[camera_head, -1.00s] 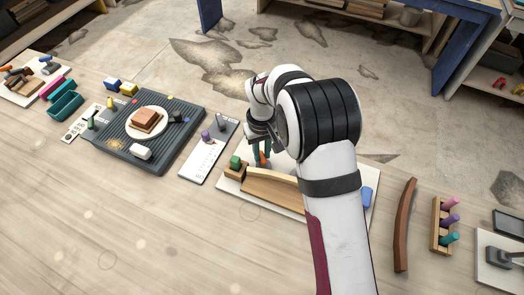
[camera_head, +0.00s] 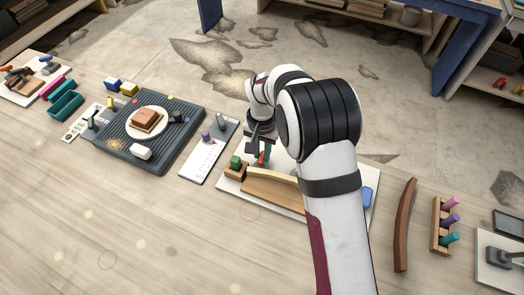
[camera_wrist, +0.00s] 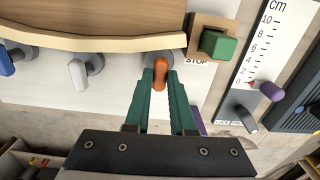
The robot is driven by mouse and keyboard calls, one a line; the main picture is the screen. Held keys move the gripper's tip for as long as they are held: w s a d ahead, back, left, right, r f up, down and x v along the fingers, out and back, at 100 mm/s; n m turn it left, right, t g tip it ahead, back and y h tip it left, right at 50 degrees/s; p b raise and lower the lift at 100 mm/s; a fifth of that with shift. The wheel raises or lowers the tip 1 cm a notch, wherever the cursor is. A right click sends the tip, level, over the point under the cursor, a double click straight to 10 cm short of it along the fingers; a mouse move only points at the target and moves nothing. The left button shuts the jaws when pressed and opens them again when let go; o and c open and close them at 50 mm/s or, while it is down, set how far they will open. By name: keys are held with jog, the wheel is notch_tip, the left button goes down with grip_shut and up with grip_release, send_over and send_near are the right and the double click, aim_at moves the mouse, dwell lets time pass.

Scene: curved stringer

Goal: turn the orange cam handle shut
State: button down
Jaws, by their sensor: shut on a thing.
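The orange cam handle (camera_wrist: 160,76) stands at the edge of the curved wooden stringer (camera_wrist: 100,22) in the wrist view. My gripper (camera_wrist: 160,80) has its two green fingers on either side of the handle and is shut on it. In the head view the orange handle (camera_head: 261,159) shows small below my gripper (camera_head: 264,155), beside the stringer (camera_head: 270,188). My arm hides part of the stringer and its board in the head view. The handle's round base is partly hidden by the fingers in the wrist view.
A white cam handle (camera_wrist: 78,73) and a blue one (camera_wrist: 8,62) line the same stringer edge. A green block (camera_wrist: 218,43) sits in a wooden holder by the word STOP. A scale with a purple knob (camera_wrist: 271,91) lies to the right.

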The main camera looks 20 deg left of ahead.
aim_at(262, 155)
jog(key=shift+w+r+m, duration=0.1)
jog(key=shift+m, duration=0.2)
jog(key=c, duration=1)
grip_release()
jog(key=shift+c, duration=0.2)
jog(key=shift+r, duration=0.1)
notch_tip(262, 155, up, 16)
jog(key=shift+f, duration=0.2)
jog(key=shift+d, duration=0.1)
jog(key=s+d+r+m+y, duration=0.1)
jog(key=s+d+r+m, duration=0.15)
jog(key=s+d, duration=0.6)
jog(key=s+d+r+m, duration=0.1)
jog(key=s+d+r, duration=0.3)
jog(key=d, duration=0.8)
jog(key=s+d+f+m, duration=0.1)
jog(key=s+f, duration=0.1)
jog(key=s, duration=0.4)
jog(key=s+d+f+m, duration=0.1)
jog(key=s+d+f, duration=0.1)
jog(key=s, duration=0.4)
jog(key=shift+d+f+y, duration=0.3)
jog(key=shift+f+y, duration=0.1)
jog(key=shift+f, duration=0.35)
